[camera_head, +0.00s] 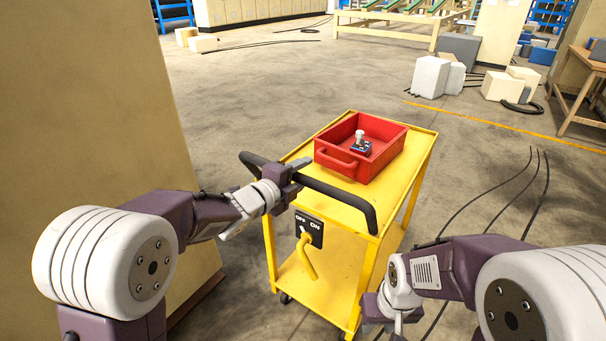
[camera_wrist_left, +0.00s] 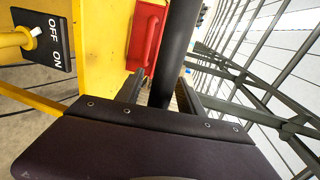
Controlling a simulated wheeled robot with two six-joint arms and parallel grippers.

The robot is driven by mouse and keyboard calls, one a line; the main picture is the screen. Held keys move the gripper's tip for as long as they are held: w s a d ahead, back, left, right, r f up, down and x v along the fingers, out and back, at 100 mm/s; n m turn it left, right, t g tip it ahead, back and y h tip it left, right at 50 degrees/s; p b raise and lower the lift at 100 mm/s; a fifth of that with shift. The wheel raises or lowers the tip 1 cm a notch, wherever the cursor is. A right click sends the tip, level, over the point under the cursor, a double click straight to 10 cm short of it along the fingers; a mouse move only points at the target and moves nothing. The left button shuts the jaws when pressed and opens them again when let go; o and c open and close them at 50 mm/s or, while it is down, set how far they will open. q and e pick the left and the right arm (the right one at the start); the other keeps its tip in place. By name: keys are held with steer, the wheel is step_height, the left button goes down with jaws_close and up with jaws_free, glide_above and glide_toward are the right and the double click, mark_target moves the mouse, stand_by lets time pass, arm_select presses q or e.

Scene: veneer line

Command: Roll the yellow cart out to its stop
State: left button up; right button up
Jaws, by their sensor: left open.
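The yellow cart (camera_head: 412,187) stands on the floor in front of me, with a black push handle (camera_head: 343,196) along its near edge. My left gripper (camera_head: 290,178) is at the left part of this handle. In the left wrist view the handle (camera_wrist_left: 178,50) runs between the two open fingers (camera_wrist_left: 160,92), which do not look closed on it. My right gripper (camera_head: 388,316) is low, beside the cart's near right leg; its fingers are partly hidden.
An OFF/ON switch panel (camera_head: 308,229) with a yellow lever (camera_head: 307,257) is on the cart's near side. A tan panel (camera_head: 95,110) stands close at left. Cables (camera_head: 490,190) lie right.

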arm_select(q)
steer(key=shift+w+d, duration=0.15)
jaws_close()
steer(key=shift+f, duration=0.1)
stand_by(1.3)
